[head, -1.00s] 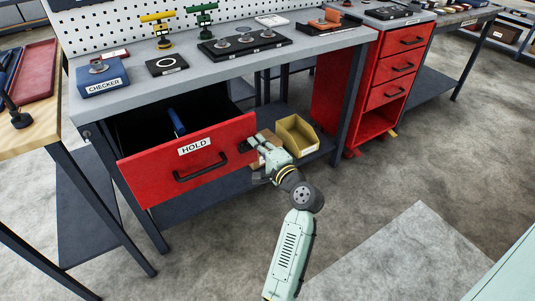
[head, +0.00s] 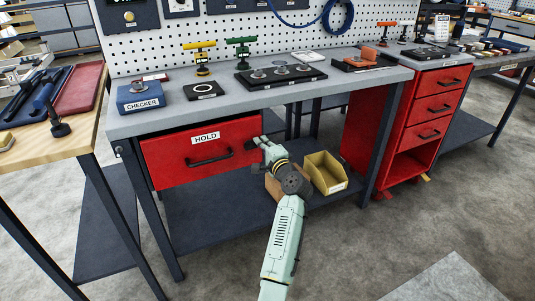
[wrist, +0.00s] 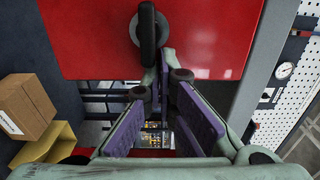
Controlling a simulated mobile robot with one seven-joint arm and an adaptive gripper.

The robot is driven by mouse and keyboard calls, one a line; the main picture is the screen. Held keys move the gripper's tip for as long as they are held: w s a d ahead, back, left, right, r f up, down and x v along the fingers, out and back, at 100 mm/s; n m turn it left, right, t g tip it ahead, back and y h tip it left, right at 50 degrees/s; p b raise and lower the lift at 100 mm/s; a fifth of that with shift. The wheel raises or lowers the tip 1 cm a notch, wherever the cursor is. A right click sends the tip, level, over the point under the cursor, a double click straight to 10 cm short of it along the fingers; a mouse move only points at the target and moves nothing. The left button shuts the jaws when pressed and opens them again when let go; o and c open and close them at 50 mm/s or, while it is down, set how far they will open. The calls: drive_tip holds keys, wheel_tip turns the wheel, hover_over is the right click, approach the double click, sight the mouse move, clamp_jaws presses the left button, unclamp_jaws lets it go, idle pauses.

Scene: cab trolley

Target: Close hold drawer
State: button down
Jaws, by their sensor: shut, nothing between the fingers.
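The red HOLD drawer (head: 170,165) sits under the workbench top in the head view. Its front lies close beneath the bench edge, and no open interior shows; I cannot tell whether it is fully flush. Its dark bar handle (head: 210,159) is on the front. My gripper (head: 257,143) is at the right end of the drawer front, to the right of the handle. My gripper's fingers (wrist: 165,65) are together and empty, close to the front; contact is unclear.
A yellow bin (head: 325,173) and a cardboard box (head: 273,187) are on the lower shelf beside my gripper. The bench's right leg (head: 385,145) and a red drawer cabinet (head: 422,115) stand further right. The floor in front is open.

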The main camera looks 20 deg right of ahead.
drive_tip(key=shift+w+r, duration=0.15)
drive_tip(key=shift+w, duration=0.95)
drive_tip(key=shift+a+r, duration=0.1)
drive_tip(key=shift+r, duration=0.05)
